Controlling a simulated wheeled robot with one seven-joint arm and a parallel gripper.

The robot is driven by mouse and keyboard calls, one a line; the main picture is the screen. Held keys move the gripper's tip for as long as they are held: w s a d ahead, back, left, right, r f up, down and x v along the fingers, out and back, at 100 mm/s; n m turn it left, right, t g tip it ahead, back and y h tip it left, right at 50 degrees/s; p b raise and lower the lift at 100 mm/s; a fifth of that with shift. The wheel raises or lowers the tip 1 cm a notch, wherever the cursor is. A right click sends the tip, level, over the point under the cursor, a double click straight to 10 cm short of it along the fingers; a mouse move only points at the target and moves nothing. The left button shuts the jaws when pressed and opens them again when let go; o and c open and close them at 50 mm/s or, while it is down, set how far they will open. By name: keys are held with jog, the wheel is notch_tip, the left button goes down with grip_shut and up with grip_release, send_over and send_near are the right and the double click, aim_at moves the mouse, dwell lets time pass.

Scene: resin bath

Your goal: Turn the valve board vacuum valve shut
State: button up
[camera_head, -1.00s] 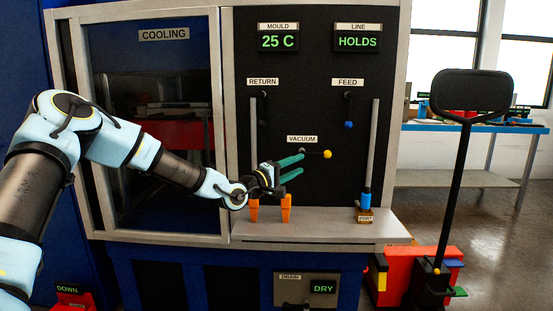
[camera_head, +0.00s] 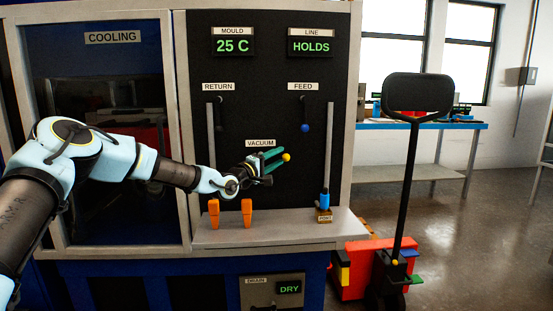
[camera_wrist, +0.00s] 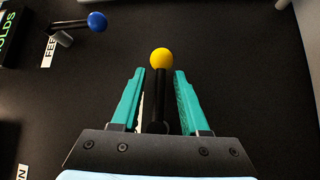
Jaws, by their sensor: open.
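The vacuum valve is a black lever with a yellow ball (camera_head: 286,157) at its end, beside the VACUUM label (camera_head: 260,143) on the black valve board (camera_head: 265,110). In the head view the lever lies mostly behind my gripper (camera_head: 276,160). In the wrist view my gripper (camera_wrist: 158,98) has its two green fingers open, one on each side of the black lever (camera_wrist: 160,95). Gaps show between the lever and both fingers. The yellow ball (camera_wrist: 161,58) sticks out just past the fingertips.
The feed lever with a blue ball (camera_head: 304,128) hangs down under the FEED label; its ball also shows in the wrist view (camera_wrist: 97,22). Two orange pieces (camera_head: 246,212) and a blue-topped cylinder (camera_head: 325,200) are on the ledge below. A pallet jack (camera_head: 392,260) stands at right.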

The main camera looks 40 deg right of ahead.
grip_shut()
dwell(1.4)
